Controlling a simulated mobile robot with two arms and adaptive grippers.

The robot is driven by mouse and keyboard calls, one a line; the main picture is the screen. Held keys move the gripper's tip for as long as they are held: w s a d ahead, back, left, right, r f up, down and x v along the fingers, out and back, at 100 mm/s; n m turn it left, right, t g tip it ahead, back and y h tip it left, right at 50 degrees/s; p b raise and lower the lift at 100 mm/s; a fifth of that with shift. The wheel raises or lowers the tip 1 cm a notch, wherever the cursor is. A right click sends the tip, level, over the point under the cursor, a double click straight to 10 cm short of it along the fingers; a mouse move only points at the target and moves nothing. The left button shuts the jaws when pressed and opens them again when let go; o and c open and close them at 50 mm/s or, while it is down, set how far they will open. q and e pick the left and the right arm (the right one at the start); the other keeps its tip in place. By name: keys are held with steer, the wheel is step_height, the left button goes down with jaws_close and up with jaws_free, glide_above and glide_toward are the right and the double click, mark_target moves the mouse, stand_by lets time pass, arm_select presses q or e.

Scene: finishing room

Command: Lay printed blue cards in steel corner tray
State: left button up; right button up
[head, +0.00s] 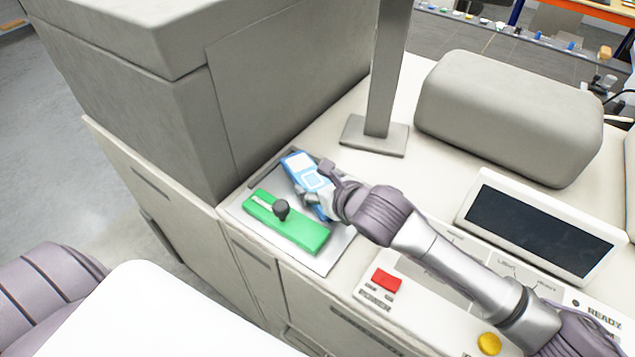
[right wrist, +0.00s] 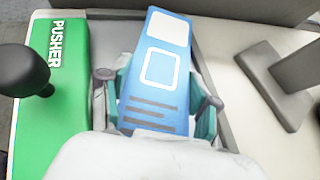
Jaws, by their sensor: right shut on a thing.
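A blue printed card (head: 305,178) with white panels lies over the steel corner tray (head: 334,259), beside the green pusher (head: 288,224). My right gripper (head: 322,190) is shut on the card's near part. In the right wrist view, the card (right wrist: 158,72) stands out away from me between the two fingers of my right gripper (right wrist: 158,90). I cannot tell whether the card touches the tray floor. Whether it is one card or a stack is not clear. My left gripper is not in the head view.
The green pusher (right wrist: 60,95) with its black knob is left of the card. A grey machine block (head: 285,90) walls the tray's back. A grey post (head: 385,80) stands right of it. A control panel with a red button (head: 387,280) and dark screen (head: 527,230) lies near my right arm.

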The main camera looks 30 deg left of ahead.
steer(key=shift+f+b, duration=0.45)
steer(key=shift+f, duration=0.35)
stand_by(0.4)
steer(key=o, duration=1.5)
steer(key=shift+f, duration=0.1)
